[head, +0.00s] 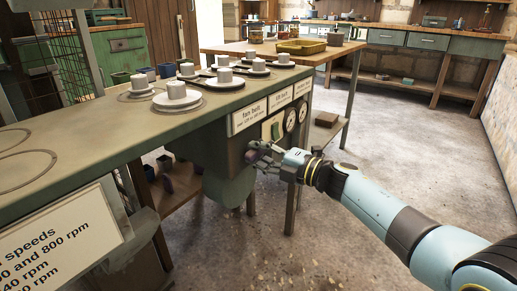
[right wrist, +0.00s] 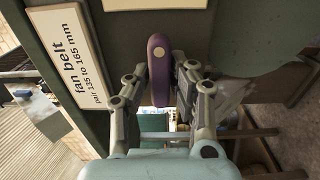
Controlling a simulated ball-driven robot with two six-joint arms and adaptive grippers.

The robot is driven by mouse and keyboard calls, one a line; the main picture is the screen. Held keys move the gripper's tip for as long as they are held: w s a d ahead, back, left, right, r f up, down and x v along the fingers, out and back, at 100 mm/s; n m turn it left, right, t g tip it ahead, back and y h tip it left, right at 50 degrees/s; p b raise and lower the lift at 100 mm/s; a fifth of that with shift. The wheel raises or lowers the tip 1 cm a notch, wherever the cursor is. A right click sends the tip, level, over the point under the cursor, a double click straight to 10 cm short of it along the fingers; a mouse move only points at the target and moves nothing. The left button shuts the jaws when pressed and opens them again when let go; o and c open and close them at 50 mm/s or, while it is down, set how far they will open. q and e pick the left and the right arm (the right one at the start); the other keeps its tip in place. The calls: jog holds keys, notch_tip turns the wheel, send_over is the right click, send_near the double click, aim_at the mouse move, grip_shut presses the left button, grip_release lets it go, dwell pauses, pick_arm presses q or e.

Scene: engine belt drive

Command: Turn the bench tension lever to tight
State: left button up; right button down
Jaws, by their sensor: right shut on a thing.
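The tension lever (right wrist: 158,62) is a dark purple bar with a pale round spot near its end, seen in the right wrist view. It stands upright in that picture, between the fingers of my right gripper (right wrist: 160,88). In the head view my right gripper (head: 262,152) is at the front face of the green bench (head: 120,135), below the fan belt label (head: 249,117). It is shut on the lever, and the fingers largely hide the lever there. My left gripper is not in view.
Several white pulleys (head: 177,97) stand on the bench top. Round dials (head: 290,121) and a green square panel (head: 272,125) sit on the bench front near the gripper. A speeds sign (head: 60,240) hangs at the lower left. The concrete floor (head: 350,120) to the right is open.

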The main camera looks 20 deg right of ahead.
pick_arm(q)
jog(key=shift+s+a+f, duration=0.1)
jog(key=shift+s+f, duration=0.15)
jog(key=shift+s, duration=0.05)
pick_arm(e)
jog(key=shift+f, duration=0.1)
jog(key=c, duration=1.2)
grip_release()
jog(key=v, duration=1.2)
